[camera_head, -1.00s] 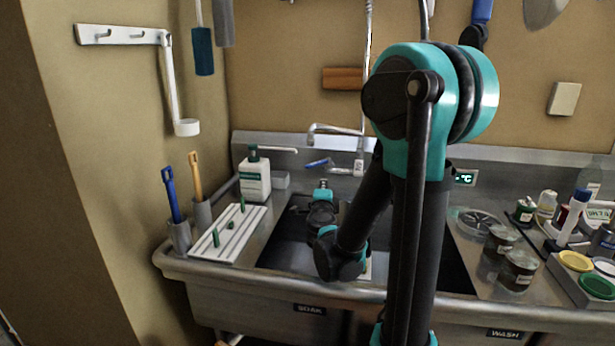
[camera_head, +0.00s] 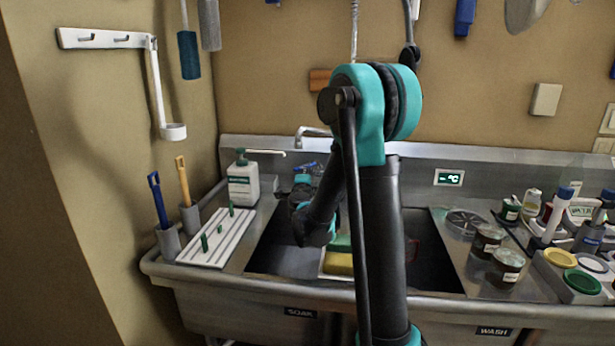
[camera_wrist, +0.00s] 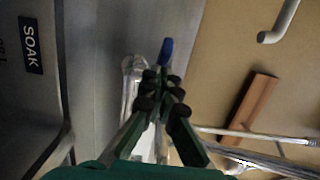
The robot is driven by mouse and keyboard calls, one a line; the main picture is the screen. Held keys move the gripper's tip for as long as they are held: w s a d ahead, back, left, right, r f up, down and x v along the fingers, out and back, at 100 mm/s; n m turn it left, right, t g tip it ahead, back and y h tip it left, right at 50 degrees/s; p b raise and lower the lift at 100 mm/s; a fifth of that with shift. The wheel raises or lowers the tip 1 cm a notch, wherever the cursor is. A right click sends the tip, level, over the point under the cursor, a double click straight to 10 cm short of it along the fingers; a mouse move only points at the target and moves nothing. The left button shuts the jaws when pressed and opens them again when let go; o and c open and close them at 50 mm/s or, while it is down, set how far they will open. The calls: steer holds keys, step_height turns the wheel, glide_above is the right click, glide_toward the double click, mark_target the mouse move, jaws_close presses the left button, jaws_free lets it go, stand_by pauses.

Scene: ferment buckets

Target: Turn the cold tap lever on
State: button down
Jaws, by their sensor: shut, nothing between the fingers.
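The cold tap lever (camera_head: 307,167) is a small blue handle low at the back of the sink, below the tap spout (camera_head: 313,130), and my arm partly covers that area. In the wrist view, the blue lever tip (camera_wrist: 166,50) shows just beyond my fingertips. My gripper (camera_wrist: 163,80) is shut and empty, with its green and black fingers together close to the lever. I cannot tell whether they touch it. In the head view, my wrist is over the left basin and the fingertips are hard to make out.
A soap bottle (camera_head: 243,182) and a white drying rack (camera_head: 217,238) stand left of the basin. A yellow sponge (camera_head: 339,263) shows behind my arm. Jars (camera_head: 506,266) and bottles crowd the right counter. A wooden block (camera_wrist: 252,106) is on the back wall.

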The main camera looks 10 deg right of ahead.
steer(key=shift+w+a, duration=0.95)
steer(key=shift+a, duration=0.2)
steer(key=shift+s+d, duration=0.1)
